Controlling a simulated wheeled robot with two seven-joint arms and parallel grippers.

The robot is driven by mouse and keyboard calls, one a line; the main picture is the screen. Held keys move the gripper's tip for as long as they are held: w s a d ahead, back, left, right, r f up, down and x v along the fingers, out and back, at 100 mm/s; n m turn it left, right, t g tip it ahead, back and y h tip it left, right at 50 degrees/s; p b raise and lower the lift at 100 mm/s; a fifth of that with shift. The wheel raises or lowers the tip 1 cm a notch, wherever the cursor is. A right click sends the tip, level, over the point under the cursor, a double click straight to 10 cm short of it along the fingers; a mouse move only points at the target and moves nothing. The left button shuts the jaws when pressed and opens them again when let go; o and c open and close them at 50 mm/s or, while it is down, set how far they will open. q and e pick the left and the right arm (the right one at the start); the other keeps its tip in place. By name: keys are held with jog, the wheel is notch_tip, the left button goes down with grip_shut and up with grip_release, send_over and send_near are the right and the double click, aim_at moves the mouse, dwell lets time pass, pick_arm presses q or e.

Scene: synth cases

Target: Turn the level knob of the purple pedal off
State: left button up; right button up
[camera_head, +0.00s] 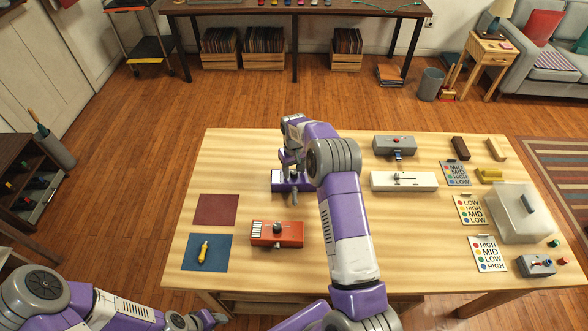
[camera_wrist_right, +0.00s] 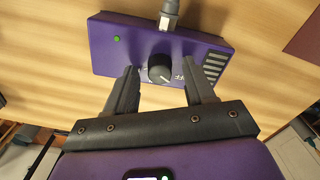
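The purple pedal (camera_head: 283,182) lies on the wooden table, partly hidden by my right arm in the head view. In the right wrist view the pedal (camera_wrist_right: 115,52) shows a lit green light, a row of pale bars and a grey plug at its far edge. Its dark level knob (camera_wrist_right: 160,68) has a white pointer line; white lettering beside it is partly hidden. My right gripper (camera_wrist_right: 160,78) is open, its fingers apart on either side of the knob, with no clear contact. In the head view my left arm is at the bottom left; its gripper (camera_head: 212,319) is at the frame edge, its opening unclear.
An orange pedal (camera_head: 277,234) sits close in front of the purple one. Grey (camera_head: 393,145) and white (camera_head: 404,181) devices stand right of my right arm. A clear-lidded box (camera_head: 520,212) and label cards are further right. Red (camera_head: 216,210) and blue mats (camera_head: 190,258) lie left.

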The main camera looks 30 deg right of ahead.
aim_at(294, 171)
notch_tip(294, 171, up, 8)
jog(key=shift+f+p, duration=0.2)
jog(key=shift+p, duration=0.35)
dwell(0.4)
